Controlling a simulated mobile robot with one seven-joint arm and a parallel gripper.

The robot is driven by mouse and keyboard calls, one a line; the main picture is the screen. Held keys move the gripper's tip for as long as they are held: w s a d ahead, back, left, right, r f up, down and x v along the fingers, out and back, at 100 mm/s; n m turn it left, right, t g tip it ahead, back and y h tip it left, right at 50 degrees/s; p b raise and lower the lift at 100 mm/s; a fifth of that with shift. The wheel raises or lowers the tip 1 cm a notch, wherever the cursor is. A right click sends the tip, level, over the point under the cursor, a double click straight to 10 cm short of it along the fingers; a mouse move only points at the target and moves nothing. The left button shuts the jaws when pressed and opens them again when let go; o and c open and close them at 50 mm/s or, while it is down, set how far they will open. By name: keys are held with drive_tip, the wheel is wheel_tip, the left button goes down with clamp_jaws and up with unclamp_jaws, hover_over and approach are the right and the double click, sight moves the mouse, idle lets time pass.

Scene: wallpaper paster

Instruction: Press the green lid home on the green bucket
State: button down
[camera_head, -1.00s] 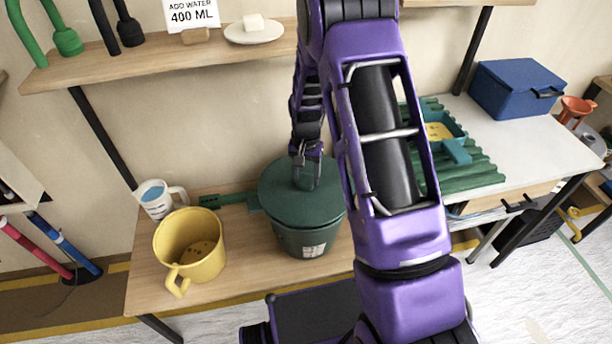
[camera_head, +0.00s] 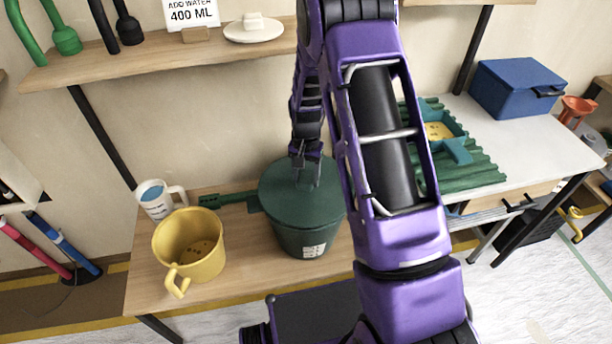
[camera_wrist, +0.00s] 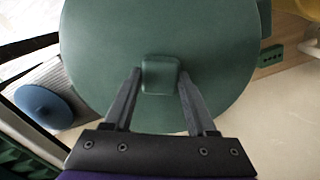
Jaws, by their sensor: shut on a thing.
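The green lid (camera_head: 288,205) lies on top of the green bucket (camera_head: 300,240), which stands on the wooden bench and has a white label on its front. In the head view the lid looks about level; I cannot tell whether its rim is fully seated. My gripper (camera_head: 307,176) points down over the middle of the lid. The wrist view shows the square knob (camera_wrist: 161,74) of the lid between the two fingers of my gripper (camera_wrist: 160,72), which is shut on it. The lid hides the bucket's inside.
A yellow bucket (camera_head: 190,245) and a white mug (camera_head: 158,199) stand left of the green bucket. A green slotted bar (camera_head: 228,200) lies close to its left side. A shelf (camera_head: 170,58) hangs behind. A blue box (camera_head: 515,88) sits on the right table. Bench left of the bucket's front is clear.

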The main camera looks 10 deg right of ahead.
sight(306, 179)
drive_tip(key=shift+f+b, duration=0.6)
drive_tip(key=shift+f, duration=0.35)
drive_tip(key=shift+c, duration=0.6)
unclamp_jaws()
wheel_tip(306, 179, up, 17)
drive_tip(key=p, duration=0.2)
drive_tip(key=shift+r, duration=0.2)
